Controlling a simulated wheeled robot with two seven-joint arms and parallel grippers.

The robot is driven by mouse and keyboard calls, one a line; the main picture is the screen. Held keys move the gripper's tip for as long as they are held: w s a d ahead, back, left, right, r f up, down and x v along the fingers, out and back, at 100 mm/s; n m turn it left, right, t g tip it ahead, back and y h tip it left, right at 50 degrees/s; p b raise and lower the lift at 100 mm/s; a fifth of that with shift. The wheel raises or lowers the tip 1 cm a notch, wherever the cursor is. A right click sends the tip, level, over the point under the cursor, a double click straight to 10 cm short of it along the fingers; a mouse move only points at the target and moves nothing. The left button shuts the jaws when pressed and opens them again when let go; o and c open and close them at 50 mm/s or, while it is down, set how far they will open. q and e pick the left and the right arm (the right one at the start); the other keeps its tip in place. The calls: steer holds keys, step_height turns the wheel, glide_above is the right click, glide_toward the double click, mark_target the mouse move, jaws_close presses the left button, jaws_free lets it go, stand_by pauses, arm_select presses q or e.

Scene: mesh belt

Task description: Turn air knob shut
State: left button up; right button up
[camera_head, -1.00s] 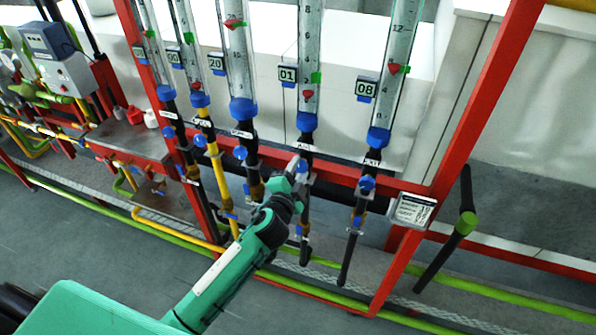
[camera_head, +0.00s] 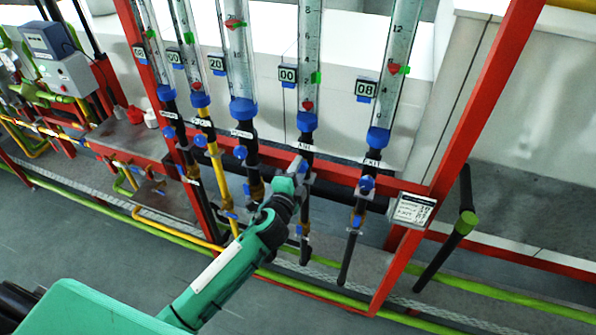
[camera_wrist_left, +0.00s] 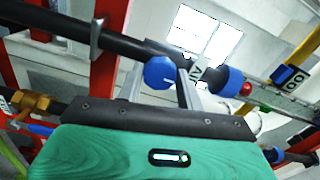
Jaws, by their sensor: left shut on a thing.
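The air flowmeter tube (camera_head: 311,60) stands in the rack above a label that looks like AIR (camera_head: 305,143). Its red float (camera_head: 307,105) sits low, near the bottom of the tube, and its display (camera_head: 287,75) reads 00. My left gripper (camera_head: 299,167) is at the pipe just below that label, shut on the air knob. In the left wrist view the blue knob (camera_wrist_left: 160,73) sits between the two grey fingers (camera_wrist_left: 160,80). In the head view the gripper hides most of the knob. My right gripper is not in view.
Neighbouring flowmeters stand close on both sides, with a blue knob (camera_head: 366,183) on the right one and another (camera_head: 240,152) to the left. A red frame post (camera_head: 480,125) and a sign box (camera_head: 411,209) are at the right. Green pipes run along the floor.

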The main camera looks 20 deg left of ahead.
arm_select(q)
steer(key=o, duration=1)
steer(key=shift+s+f+b, duration=0.2)
steer(key=shift+s+b, duration=0.1)
steer(key=shift+s, duration=0.25)
steer(key=s+b, duration=0.5)
steer(key=s, duration=0.7)
steer(key=shift+s+a+r, duration=0.2)
steer(key=shift+s, duration=0.15)
